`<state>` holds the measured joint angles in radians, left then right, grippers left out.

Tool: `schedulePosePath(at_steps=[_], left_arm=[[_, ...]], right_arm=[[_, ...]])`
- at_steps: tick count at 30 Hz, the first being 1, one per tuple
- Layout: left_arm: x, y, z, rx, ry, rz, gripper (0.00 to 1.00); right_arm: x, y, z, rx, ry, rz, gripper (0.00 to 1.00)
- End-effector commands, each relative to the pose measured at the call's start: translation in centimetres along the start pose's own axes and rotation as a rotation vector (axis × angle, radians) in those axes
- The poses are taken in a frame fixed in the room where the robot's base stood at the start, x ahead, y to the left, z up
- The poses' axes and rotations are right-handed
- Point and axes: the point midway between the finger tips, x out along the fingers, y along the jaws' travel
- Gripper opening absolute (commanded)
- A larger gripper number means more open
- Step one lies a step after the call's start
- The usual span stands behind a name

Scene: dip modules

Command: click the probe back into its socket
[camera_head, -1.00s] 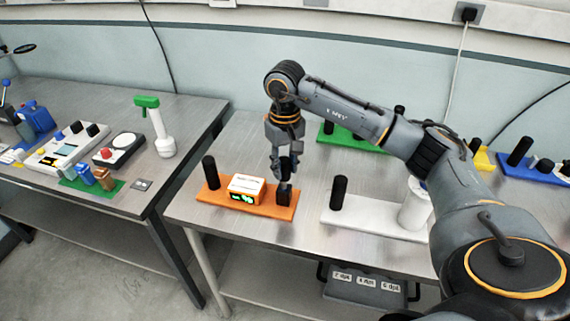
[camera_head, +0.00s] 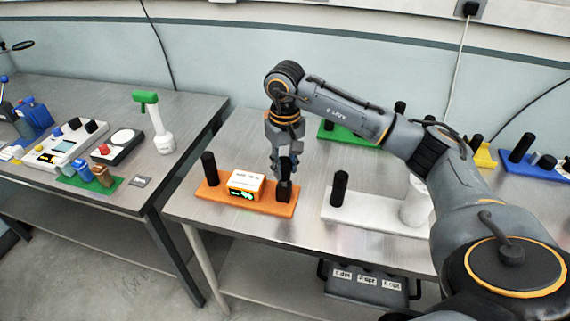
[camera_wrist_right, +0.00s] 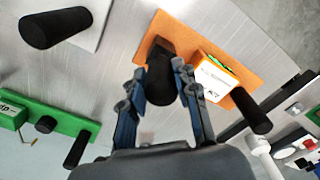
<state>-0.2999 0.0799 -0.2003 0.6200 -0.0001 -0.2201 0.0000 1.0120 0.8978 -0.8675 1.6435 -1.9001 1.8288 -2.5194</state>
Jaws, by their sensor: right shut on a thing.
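The orange module (camera_head: 240,206) lies on the right-hand table, with a white display box (camera_head: 246,186) and a black upright post (camera_head: 209,168) on it. At its right end is the black socket block (camera_head: 284,192); it also shows in the wrist view (camera_wrist_right: 158,46). My right gripper (camera_head: 284,170) is shut on the black probe (camera_wrist_right: 161,82), upright over that end. In the head view the probe's lower end meets the socket block; I cannot tell how deep it sits. The fingers partly hide it. My left gripper is not in view.
A white module (camera_head: 372,221) with a black post and a white cylinder stands close on the right. A green module (camera_head: 350,138) is behind, and a blue one (camera_head: 531,172) is at far right. Another table (camera_head: 120,196) with several devices stands left, across a gap.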

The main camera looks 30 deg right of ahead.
Motion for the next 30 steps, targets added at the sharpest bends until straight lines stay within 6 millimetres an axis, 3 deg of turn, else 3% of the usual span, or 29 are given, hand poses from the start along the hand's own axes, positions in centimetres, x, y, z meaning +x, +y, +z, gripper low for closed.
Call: schedulePosePath(at_steps=[30], left_arm=[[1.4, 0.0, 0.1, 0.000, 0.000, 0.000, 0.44]], right_arm=[[1.6, 0.0, 0.0, 0.000, 0.001, 0.000, 0.00]])
